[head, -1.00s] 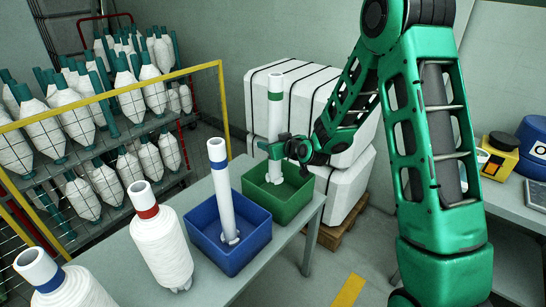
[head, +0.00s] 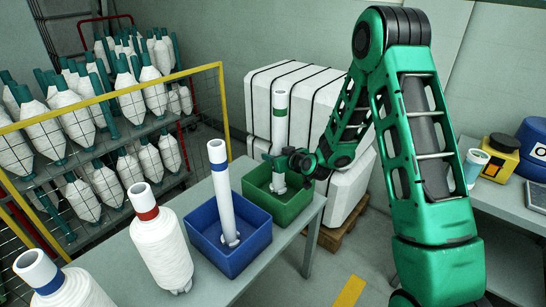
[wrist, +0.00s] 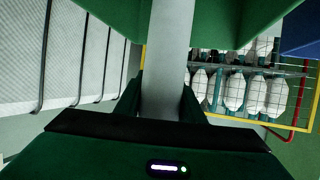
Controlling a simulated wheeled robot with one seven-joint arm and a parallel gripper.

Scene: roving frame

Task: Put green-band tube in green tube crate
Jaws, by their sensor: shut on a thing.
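The green-band tube (head: 281,134) is white and stands upright, with a green band near its top. My gripper (head: 278,163) is shut on its lower part. The tube's lower end is inside the green crate (head: 290,214), below the rim line; I cannot tell whether it rests on the floor. In the wrist view the tube (wrist: 166,60) runs between my fingers (wrist: 163,103), with green crate walls (wrist: 232,20) on either side of it.
A blue crate (head: 229,259) with a blue-band tube (head: 222,190) stands left of the green one. A red-band bobbin (head: 162,250) and a blue-band bobbin (head: 72,290) are nearer. White wrapped bales (head: 300,85) stand behind; a yellow-framed rack (head: 224,110) is at left.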

